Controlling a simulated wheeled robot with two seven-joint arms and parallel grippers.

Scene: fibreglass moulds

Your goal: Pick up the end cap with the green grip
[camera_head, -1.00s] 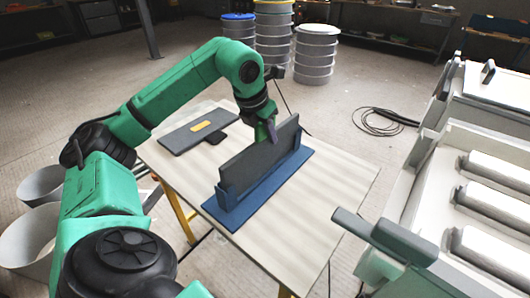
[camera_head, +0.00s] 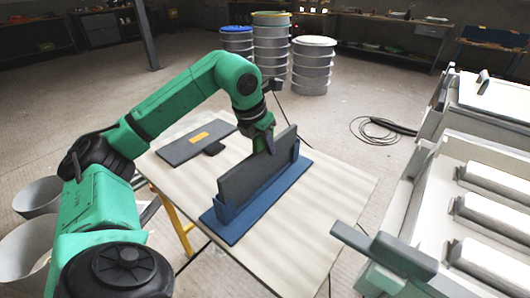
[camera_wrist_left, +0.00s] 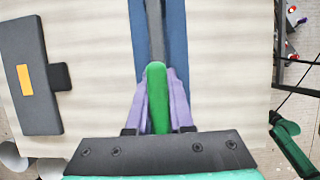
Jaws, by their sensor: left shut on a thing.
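The end cap (camera_head: 252,172) is a dark grey panel standing upright in a blue holder (camera_head: 232,232) on the table. Its green grip (camera_wrist_left: 156,95) shows in the left wrist view, between the purple fingers of my left gripper (camera_wrist_left: 158,100). In the head view my left gripper (camera_head: 268,142) is at the top edge of the panel, near its far end, shut on the green grip. The fingers hide part of the grip. The panel's lower edge is hidden by the holder.
Another dark grey panel with an orange patch (camera_head: 198,140) lies flat on the table (camera_head: 310,215) at the back left. A white mould (camera_head: 480,160) stands at the right. Stacked drums (camera_head: 313,65) are behind. The table's right part is clear.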

